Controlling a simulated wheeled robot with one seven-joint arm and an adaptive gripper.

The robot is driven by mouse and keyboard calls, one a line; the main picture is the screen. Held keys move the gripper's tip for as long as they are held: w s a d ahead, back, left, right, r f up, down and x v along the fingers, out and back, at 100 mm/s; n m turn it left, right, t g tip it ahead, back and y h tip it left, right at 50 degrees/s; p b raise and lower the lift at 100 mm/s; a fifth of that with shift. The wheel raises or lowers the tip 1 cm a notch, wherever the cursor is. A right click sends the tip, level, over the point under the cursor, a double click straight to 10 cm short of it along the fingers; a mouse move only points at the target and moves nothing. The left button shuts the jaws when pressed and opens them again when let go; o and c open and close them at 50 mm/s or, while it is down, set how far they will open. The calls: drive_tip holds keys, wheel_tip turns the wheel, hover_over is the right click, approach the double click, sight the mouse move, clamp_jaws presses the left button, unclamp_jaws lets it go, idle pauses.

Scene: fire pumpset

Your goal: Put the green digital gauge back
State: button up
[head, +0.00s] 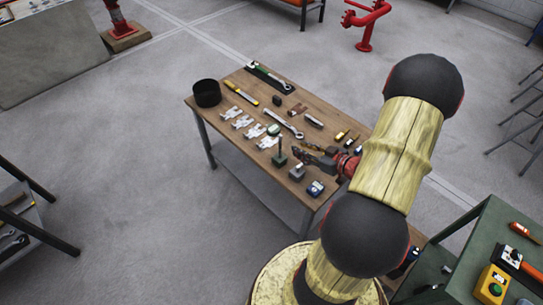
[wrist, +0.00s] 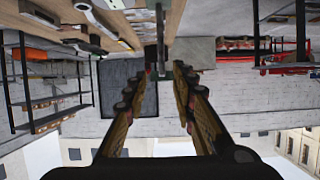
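A small round green thing (head: 273,130), which looks like the green digital gauge, lies on the wooden workbench (head: 232,88) among the tools; its face is too small to read. A dark upright post on a square base (head: 280,158) stands just in front of it. My gripper (head: 305,153) reaches in from the right, low over the bench, with its fingertips to the right of the post and apart from the green thing. A dark upright post (wrist: 160,35) shows beyond the tips.
A grey block with a knob (head: 297,172) and a blue-and-white device (head: 315,188) stand close below my gripper. Wrenches, metal plates and a black cup (head: 206,92) crowd the bench. A green cart (head: 487,235) is at the lower right.

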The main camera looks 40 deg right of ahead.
drive_tip(key=w+r+g+h, duration=0.3)
drive_tip(key=w+r+h, duration=0.2)
drive_tip(key=w+r, duration=0.5)
drive_tip(key=s+a+r+m+g+h, duration=0.1)
drive_tip(key=s+a+r, duration=0.1)
drive_tip(key=a+r, duration=0.3)
drive_tip(key=s+a+r+g, duration=0.1)
drive_tip(key=a+r, duration=0.2)
drive_tip(key=r, duration=0.4)
drive_tip(key=s+a+r+g+y, duration=0.1)
drive_tip(key=s+a+r+y, duration=0.1)
drive_tip(key=s+a, duration=0.6)
drive_tip(key=s+a+r+g+y, duration=0.1)
drive_tip(key=s+a+r+y, duration=0.1)
drive_tip(key=s+a, duration=0.7)
drive_tip(key=a, duration=0.7)
drive_tip(key=shift+s+a+r+g+y, duration=0.15)
drive_tip(key=shift+s+r+g+y, duration=0.1)
drive_tip(key=shift+r+g+y, duration=0.15)
